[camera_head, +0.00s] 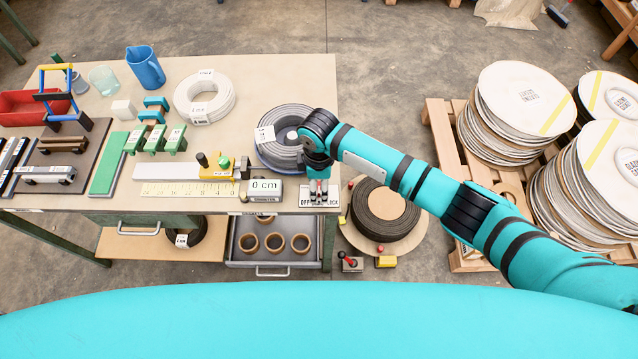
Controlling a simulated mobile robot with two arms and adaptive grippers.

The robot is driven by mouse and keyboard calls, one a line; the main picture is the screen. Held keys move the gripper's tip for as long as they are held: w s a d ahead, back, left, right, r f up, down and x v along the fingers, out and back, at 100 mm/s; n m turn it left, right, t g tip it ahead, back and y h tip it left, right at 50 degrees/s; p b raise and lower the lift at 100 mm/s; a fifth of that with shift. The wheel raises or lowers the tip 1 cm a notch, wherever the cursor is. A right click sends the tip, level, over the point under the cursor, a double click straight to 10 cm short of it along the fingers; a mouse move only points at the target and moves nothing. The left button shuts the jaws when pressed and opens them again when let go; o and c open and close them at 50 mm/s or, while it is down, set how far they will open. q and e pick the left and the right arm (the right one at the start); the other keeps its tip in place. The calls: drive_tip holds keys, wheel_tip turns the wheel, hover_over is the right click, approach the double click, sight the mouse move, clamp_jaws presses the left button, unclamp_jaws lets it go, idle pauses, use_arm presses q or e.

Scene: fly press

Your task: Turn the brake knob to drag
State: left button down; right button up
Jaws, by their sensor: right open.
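My right arm comes in from the right and ends above the table's front right corner. My right gripper (318,186) points down there, its fingers open over a small labelled plate (307,203). The plate reads "OFF" at its left and seems to read "LOCK" at its right; its middle lettering is covered. The brake knob itself is hidden by the gripper or too small to make out, so I cannot tell where it points or whether the fingers touch it. My left gripper is not in view.
A grey coil (283,125) lies close behind the gripper. A counter reading "0 cm" (264,188) stands just left. An open drawer (273,262) with brown rings juts out below. A dark reel (385,207) lies on the floor, and stacked reels (520,97) stand at right.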

sight(319, 187)
wheel_tip(319, 187, up, 11)
idle(0.3)
drive_tip(key=shift+s+f, duration=0.1)
idle(0.4)
